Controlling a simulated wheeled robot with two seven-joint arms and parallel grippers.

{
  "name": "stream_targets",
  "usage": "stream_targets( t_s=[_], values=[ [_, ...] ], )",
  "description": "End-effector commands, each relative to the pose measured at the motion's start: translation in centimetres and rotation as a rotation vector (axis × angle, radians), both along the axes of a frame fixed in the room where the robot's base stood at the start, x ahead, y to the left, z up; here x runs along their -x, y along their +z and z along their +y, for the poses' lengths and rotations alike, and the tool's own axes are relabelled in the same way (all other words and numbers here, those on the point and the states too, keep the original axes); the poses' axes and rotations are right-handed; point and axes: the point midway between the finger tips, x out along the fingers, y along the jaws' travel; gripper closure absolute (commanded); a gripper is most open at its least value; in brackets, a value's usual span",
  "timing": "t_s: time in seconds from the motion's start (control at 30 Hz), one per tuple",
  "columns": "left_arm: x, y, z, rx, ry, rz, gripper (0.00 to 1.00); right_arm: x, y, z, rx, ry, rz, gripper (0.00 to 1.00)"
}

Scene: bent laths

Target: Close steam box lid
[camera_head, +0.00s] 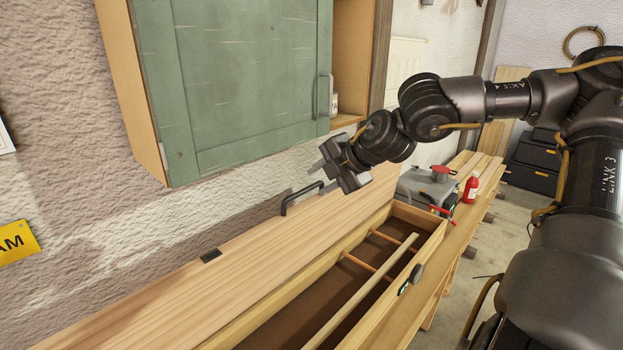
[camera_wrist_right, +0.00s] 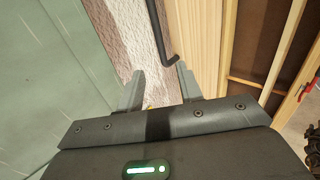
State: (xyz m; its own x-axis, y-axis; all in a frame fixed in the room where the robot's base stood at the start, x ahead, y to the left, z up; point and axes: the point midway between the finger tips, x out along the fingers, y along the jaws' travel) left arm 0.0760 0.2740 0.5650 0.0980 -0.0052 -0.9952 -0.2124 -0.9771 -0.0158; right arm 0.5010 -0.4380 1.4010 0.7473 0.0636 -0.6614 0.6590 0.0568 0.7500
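The steam box (camera_head: 425,219) is a long wooden trough, its inside exposed. Its lid (camera_head: 190,287), a long pale board, stands open along the wall side of the box. A black bar handle (camera_head: 300,197) is on the lid; it also shows in the right wrist view (camera_wrist_right: 160,38). My right gripper (camera_head: 322,178) is near the handle's right end, above the lid. In the right wrist view, its two fingers (camera_wrist_right: 160,88) are apart with nothing between them, and the handle lies beyond the fingertips. I see no contact with the handle. My left gripper is out of view.
A green cabinet (camera_head: 250,85) hangs close above and left of my right gripper. A lath (camera_head: 362,289) and crosswise rods (camera_head: 358,262) are in the box. A grey machine (camera_head: 428,187) and a red bottle (camera_head: 470,189) stand past its far end.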

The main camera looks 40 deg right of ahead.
Motion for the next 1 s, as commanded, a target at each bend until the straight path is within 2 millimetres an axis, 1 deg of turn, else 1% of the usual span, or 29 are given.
stream_targets(
  t_s=[0.03, 0.1, 0.2, 0.33, 0.4, 0.43, 0.57, 0.6, 0.63, 0.8, 1.0],
  values=[
    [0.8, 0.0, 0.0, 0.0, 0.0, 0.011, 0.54, -0.1, -0.2, 0.0, 0.0, 0.0, 0.002, 0.64],
    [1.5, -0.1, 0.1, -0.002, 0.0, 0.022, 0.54, -0.5, -0.5, 0.0, -0.001, -0.001, 0.002, 0.64],
    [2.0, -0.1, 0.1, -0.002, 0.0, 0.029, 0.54, -1.3, -1.3, 0.1, 0.0, -0.001, 0.005, 0.64],
    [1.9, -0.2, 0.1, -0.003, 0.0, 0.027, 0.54, -2.7, -2.6, 0.2, 0.0, -0.001, 0.005, 0.64],
    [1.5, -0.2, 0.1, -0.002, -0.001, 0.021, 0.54, -3.6, -3.5, 0.3, 0.0, -0.001, 0.006, 0.64],
    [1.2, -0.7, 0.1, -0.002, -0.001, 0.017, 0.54, -3.9, -4.0, 0.3, 0.0, -0.001, 0.005, 0.64],
    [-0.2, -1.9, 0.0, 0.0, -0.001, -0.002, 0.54, -5.5, -5.6, 0.5, 0.0, 0.0, 0.003, 0.64],
    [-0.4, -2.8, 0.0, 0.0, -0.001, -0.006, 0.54, -5.9, -6.1, 0.4, 0.001, -0.002, 0.001, 0.64],
    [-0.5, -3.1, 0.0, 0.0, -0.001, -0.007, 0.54, -6.2, -6.3, 0.5, 0.001, -0.002, 0.0, 0.64],
    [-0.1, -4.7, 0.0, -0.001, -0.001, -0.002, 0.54, -7.6, -7.3, 0.6, 0.001, -0.001, 0.0, 0.64],
    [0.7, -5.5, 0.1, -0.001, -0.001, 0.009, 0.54, -8.5, -7.7, 0.7, 0.0, 0.0, -0.001, 0.64]
  ],
)
